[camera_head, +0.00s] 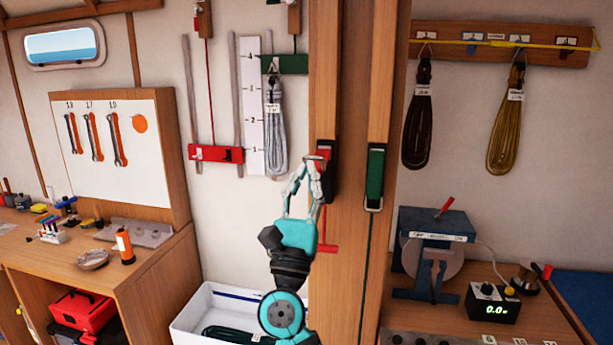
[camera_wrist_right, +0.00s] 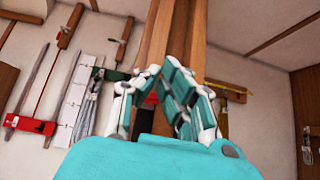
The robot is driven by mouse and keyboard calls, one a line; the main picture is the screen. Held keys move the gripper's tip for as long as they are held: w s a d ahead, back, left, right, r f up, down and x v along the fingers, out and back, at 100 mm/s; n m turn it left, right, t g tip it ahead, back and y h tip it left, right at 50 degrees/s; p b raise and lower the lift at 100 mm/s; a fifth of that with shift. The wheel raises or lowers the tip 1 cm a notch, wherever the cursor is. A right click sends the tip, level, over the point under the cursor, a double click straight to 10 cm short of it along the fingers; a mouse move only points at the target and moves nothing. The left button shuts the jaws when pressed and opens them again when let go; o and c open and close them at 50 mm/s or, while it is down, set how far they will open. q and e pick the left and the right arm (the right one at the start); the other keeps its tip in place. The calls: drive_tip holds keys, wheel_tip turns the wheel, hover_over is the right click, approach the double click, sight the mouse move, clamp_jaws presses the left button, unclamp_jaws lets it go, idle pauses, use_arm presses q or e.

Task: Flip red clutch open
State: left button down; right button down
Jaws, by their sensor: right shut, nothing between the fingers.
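The red clutch (camera_head: 325,176) is mounted on the wooden post (camera_head: 335,80), with a metal lever at its upper end and a red line below it. My right gripper (camera_head: 314,163) is shut and empty at the clutch's upper left, by the lever. I cannot tell whether it touches. In the right wrist view, the fingers (camera_wrist_right: 145,75) cover most of the clutch, and only a dark red bit (camera_wrist_right: 150,101) shows between them. The green clutch (camera_head: 375,177) is on the post to the right, its metal lever at the bottom. My left gripper is not in view.
A red block (camera_head: 216,153) and grey coil (camera_head: 276,125) hang on the wall to the left. Dark and yellow coils (camera_head: 507,125) hang at right. A blue winder (camera_head: 435,250) stands on the right bench.

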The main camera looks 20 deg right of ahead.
drive_tip(key=v, duration=1.1)
drive_tip(key=shift+s+f, duration=0.2)
drive_tip(key=shift+s, duration=0.05)
drive_tip(key=shift+a, duration=0.1)
